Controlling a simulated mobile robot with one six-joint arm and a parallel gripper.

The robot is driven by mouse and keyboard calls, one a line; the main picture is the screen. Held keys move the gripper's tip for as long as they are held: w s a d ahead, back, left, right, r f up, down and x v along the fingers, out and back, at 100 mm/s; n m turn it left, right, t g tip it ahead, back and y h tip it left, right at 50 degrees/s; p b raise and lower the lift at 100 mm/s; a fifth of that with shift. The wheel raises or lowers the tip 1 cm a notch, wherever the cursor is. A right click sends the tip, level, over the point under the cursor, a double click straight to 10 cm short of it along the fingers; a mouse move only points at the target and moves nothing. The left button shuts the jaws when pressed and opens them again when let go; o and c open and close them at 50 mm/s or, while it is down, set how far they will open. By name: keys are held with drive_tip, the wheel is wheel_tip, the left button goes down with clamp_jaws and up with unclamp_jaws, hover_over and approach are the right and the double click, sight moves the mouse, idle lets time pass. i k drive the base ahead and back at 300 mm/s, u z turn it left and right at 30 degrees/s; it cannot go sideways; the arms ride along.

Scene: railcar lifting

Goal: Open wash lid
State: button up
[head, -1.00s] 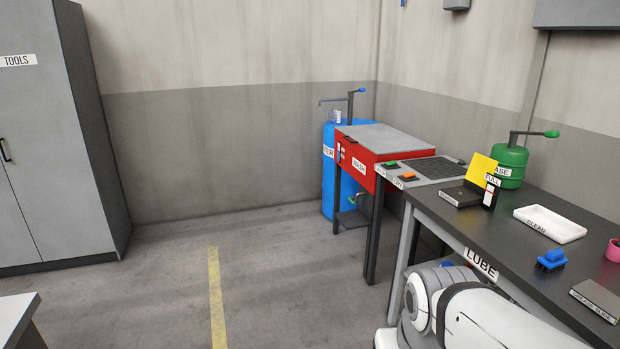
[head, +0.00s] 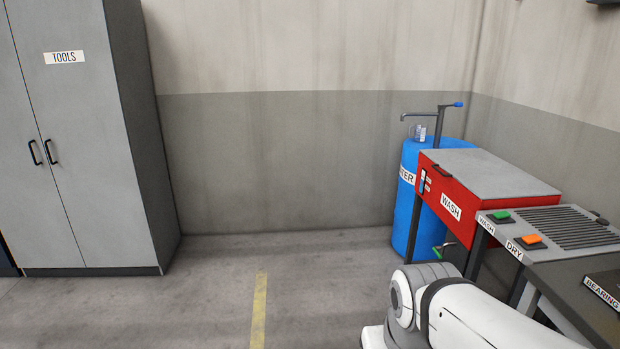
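The red wash station (head: 451,204), labelled WASH, stands on dark legs at the right. Its grey lid (head: 490,174) lies flat and closed on top. A dark handle (head: 442,171) shows near the lid's front left edge. Part of my white arm shows at the lower right, in front of and below the station. My gripper is out of the frame.
A blue water barrel (head: 404,215) with a pump stands behind the wash station. A dry panel (head: 567,228) with green and orange buttons adjoins its right side. A grey tools cabinet (head: 85,140) stands at the left. The floor (head: 210,300) between is clear.

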sight(486, 176)
drive_tip(key=i, duration=1.55)
drive_tip(key=z, duration=0.35)
drive_tip(key=i, duration=1.85)
drive_tip(key=z, duration=0.35)
